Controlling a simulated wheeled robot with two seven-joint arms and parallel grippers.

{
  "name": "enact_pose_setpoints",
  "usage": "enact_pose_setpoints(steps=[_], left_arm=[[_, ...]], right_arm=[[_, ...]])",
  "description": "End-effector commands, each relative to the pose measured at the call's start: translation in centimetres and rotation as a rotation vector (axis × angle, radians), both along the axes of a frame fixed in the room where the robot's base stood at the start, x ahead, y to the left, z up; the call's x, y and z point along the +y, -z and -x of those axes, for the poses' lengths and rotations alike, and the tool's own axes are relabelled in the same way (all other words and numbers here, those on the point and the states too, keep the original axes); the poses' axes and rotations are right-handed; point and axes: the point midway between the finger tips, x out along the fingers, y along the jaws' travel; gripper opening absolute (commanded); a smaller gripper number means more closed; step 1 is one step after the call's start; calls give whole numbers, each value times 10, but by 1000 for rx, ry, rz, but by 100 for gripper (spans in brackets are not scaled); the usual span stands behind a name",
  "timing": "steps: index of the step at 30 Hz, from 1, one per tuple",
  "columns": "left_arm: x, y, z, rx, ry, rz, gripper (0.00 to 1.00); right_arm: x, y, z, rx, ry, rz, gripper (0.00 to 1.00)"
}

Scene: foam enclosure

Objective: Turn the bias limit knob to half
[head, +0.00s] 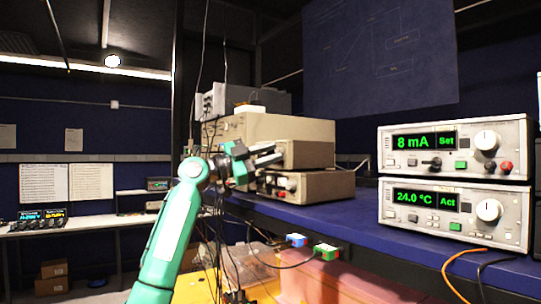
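My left gripper (268,155) reaches in on a teal arm and points right, in front of the stacked beige instruments. Its fingertips overlap the front of the upper small beige box (312,154); I cannot tell whether they touch it or how far apart they are. The lower beige box (318,187) has small knobs (284,183) on its front, just below the gripper. No label reading bias limit is legible, so I cannot tell which knob it is. My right gripper is not in view.
On the blue shelf (370,235) at right, an instrument reading 8 mA Set (470,167) stands above one reading 24.0 °C Act (470,228); each has a large white knob. Cables hang below the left gripper. Orange and black leads (455,262) cross the shelf's front right.

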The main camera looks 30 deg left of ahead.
Motion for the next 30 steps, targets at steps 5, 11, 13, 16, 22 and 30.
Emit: enact_pose_setpoints(steps=[5, 11, 13, 16, 22, 30], left_arm=[[18, 14, 21, -1, -4, 1, 26], [46, 27, 56, -2, -4, 1, 26], [55, 30, 67, -2, -4, 1, 26], [65, 34, 81, -1, -3, 1, 26], [78, 37, 96, -1, -2, 0, 26], [80, 36, 99, -1, -1, 1, 26]], right_arm=[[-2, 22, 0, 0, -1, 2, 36], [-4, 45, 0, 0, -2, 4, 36], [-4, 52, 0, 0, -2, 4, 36], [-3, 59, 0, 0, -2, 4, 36], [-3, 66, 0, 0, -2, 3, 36], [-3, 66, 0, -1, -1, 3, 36]])
